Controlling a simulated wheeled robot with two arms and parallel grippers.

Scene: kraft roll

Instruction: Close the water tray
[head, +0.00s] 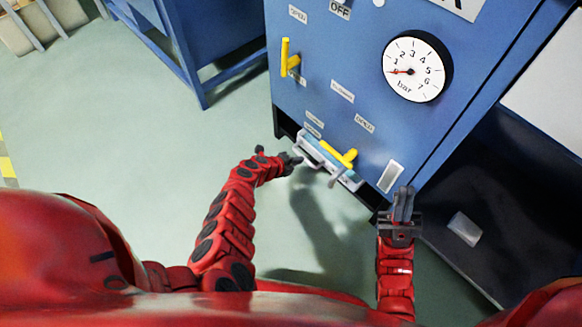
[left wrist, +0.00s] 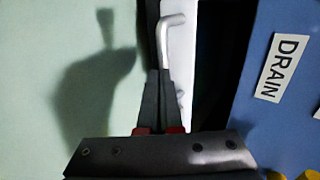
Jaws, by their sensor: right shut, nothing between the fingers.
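The water tray (head: 350,180) is a pale tray low in the blue machine's front, with a light grey bar handle (head: 325,178). It stands out a little from the machine: the left wrist view shows a dark gap between its white front (left wrist: 204,60) and the blue panel. My left gripper (head: 295,160) is at the far-left end of the handle. In the left wrist view its fingers (left wrist: 158,80) are close together around the handle bar (left wrist: 164,45), which runs down between the tips. My right gripper (head: 404,200) is shut and empty, right of the tray near the machine's lower corner.
A yellow lever (head: 340,155) sticks out just above the tray. Another yellow lever (head: 286,58) and a pressure gauge (head: 416,67) are higher on the blue machine (head: 330,60). A blue table frame (head: 190,50) stands behind left. The green floor (head: 110,130) left of the tray is clear.

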